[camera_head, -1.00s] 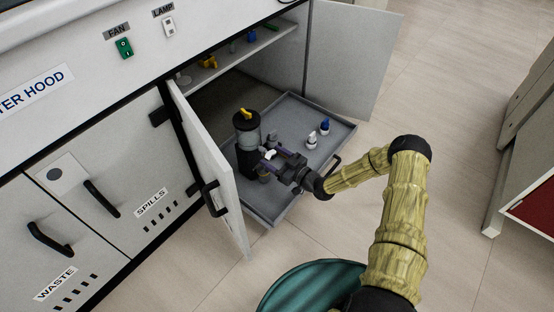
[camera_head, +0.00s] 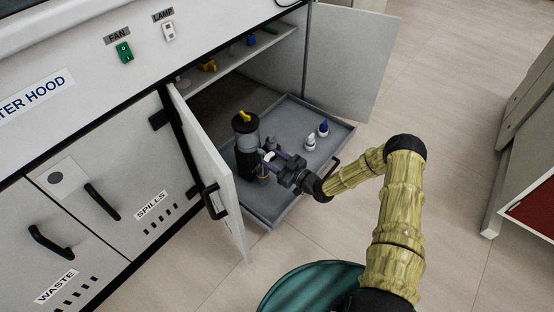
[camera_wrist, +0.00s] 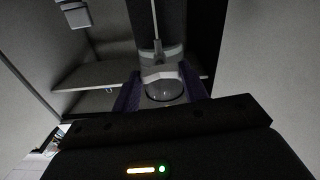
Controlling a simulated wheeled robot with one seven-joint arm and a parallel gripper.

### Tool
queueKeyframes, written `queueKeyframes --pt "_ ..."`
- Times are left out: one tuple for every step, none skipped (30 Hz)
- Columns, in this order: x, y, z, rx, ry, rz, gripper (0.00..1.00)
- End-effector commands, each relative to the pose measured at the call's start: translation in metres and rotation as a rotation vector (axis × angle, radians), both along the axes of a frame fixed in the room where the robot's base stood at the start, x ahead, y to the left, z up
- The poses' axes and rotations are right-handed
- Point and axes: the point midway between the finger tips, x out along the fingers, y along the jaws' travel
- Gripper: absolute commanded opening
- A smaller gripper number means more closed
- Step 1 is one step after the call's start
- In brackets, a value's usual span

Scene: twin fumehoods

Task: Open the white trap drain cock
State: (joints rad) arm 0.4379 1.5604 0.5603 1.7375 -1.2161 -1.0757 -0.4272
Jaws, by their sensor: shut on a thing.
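The trap (camera_head: 246,150) is a dark upright cylinder with a clear upper band and a yellow knob on top, standing on the pulled-out grey tray. The white drain cock (camera_head: 268,157) is low on its right side. My gripper (camera_head: 272,160) reaches in from the right, its purple-blue fingers shut on the white drain cock. In the wrist view, the fingers (camera_wrist: 160,92) flank a pale fitting and a clear rounded cup (camera_wrist: 164,88). The exact finger contact and the cock's angle are too small or hidden to tell. A small vessel beneath the cock is partly hidden.
The grey tray (camera_head: 268,208) also bears a white-capped bottle (camera_head: 310,143) and a blue-capped bottle (camera_head: 323,129). Open cabinet doors stand at left (camera_head: 213,170) and right (camera_head: 352,55). A shelf (camera_head: 240,58) holds small items.

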Motion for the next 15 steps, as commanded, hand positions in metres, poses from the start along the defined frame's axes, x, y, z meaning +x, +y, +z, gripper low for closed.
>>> queueKeyframes --pt "0.0003 0.001 0.0005 -0.021 -0.02 0.0 0.21" --pt "0.0003 0.0011 0.0004 -0.034 -0.035 0.001 0.21" --pt "0.0002 0.0011 0.0007 -0.051 -0.058 0.001 0.21" --pt "0.0002 0.0011 0.0008 -0.064 -0.075 0.001 0.21" --pt "0.0001 0.0012 0.0008 -0.078 -0.094 0.002 0.21" --pt "-0.0003 0.0015 0.0008 -0.1 -0.119 0.003 0.21" --pt "-0.0003 0.0016 0.0011 -0.114 -0.139 0.003 0.21" --pt "-0.0002 0.0014 0.0012 -0.13 -0.16 0.003 0.21" --pt "-0.0003 0.0013 0.0009 -0.154 -0.188 0.003 0.21" --pt "-0.0002 0.0016 0.0011 -0.17 -0.211 0.003 0.21" --pt "-0.0001 0.0015 0.0012 -0.187 -0.233 0.003 0.21" --pt "-0.0002 0.0012 0.0009 -0.212 -0.262 0.003 0.21" --pt "-0.0003 0.0014 0.0011 -0.228 -0.285 0.003 0.21" --pt "-0.0006 0.0017 0.0012 -0.245 -0.309 0.004 0.21" --pt "-0.0007 0.0014 0.0008 -0.269 -0.338 0.004 0.21"
